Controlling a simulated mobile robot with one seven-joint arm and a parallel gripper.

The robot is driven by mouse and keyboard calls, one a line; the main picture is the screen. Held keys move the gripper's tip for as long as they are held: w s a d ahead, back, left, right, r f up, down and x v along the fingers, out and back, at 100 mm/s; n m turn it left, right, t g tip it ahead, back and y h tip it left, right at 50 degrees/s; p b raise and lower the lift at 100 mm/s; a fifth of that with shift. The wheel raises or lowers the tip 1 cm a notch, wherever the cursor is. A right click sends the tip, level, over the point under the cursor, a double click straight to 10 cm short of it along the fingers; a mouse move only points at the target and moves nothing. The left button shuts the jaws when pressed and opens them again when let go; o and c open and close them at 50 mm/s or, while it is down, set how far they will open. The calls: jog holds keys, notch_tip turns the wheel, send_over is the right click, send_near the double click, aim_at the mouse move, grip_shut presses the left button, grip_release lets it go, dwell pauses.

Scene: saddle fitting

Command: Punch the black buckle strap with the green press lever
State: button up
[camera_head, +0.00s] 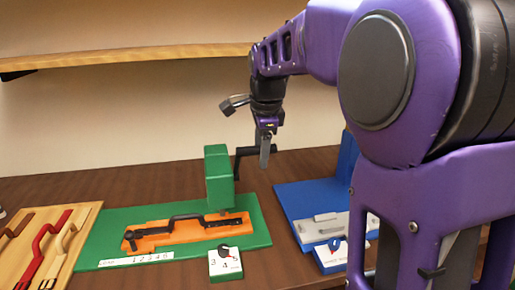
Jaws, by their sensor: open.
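The green press (219,180) stands on a green base plate (100,245) in the middle of the table. Its dark lever (243,152) sticks out to the right of the press head. The black buckle strap (185,221) lies along an orange holder (160,240) on the plate, under and in front of the press head. My gripper (264,160) points down at the lever's right end and is open. The lever's end is partly hidden by the fingers, and I cannot tell whether they touch it.
A wooden board (85,230) with brown, red and tan straps lies at the left. A white dial block (225,264) stands at the plate's front edge. A blue press station (290,198) stands at the right, partly behind my arm. A shelf (120,58) runs along the wall above.

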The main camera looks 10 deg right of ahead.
jog(key=c, duration=0.9)
jog(key=shift+s+f+b, duration=0.75)
jog(key=shift+s+b, duration=0.1)
jog(key=shift+f, duration=0.1)
jog(key=shift+s+f+b, duration=0.65)
jog(key=shift+s+f, duration=0.3)
jog(key=shift+f, duration=1.45)
jog(key=shift+s+f+b, duration=0.6)
jog(key=shift+s+f, duration=0.3)
jog(key=shift+f, duration=1.5)
jog(key=shift+s+f+b, duration=0.65)
jog(key=shift+s+f, duration=0.3)
jog(key=shift+f, duration=1.45)
